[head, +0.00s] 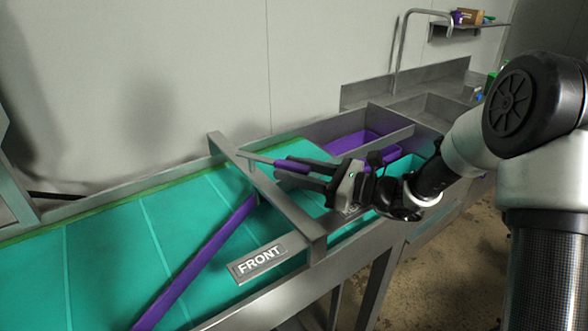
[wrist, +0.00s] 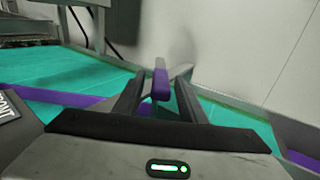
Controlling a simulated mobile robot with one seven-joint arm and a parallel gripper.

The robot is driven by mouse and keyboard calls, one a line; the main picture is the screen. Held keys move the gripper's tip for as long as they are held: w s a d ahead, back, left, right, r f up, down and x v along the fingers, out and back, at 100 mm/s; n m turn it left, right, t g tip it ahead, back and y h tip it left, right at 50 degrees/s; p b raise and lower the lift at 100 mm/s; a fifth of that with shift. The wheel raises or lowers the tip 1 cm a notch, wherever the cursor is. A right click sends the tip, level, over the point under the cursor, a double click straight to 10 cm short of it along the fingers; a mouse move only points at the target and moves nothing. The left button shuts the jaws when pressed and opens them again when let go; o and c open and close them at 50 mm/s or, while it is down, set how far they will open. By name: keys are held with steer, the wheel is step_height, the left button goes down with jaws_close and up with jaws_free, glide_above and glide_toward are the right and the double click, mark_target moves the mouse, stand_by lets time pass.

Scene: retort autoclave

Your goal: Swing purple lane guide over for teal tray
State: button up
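The purple lane guide (head: 203,262) lies diagonally across the teal conveyor bed, from the near left to the crossbar beside the FRONT plate. It also shows as a purple strip in the wrist view (wrist: 50,96). A purple grip on a grey lever (head: 290,165) stands above the crossbar. In the wrist view this purple grip (wrist: 161,84) lies between my fingers. My gripper (head: 300,170) reaches in from the right, its fingers apart on either side of the grip, with gaps visible. The teal tray (head: 402,166) is behind my wrist, partly hidden.
A metal crossbar (head: 270,200) spans the conveyor with the FRONT plate (head: 258,262) below it. A purple tray (head: 345,143) lies at the back, beyond the teal one. A pale wall (head: 190,80) stands behind. A shelf (head: 460,30) holds small items at the upper right.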

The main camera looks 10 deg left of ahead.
jaws_close()
steer(key=s+m+t+b, duration=0.1)
steer(key=t, duration=0.1)
steer(key=s+a+m+t+h+b, duration=0.1)
steer(key=m+t, duration=0.1)
steer(key=shift+s+r, duration=0.1)
steer(key=shift+s, duration=0.3)
jaws_free()
steer(key=shift+d, duration=0.15)
steer(key=v, duration=1.7)
steer(key=shift+s, duration=0.35)
steer(key=shift+r, duration=0.1)
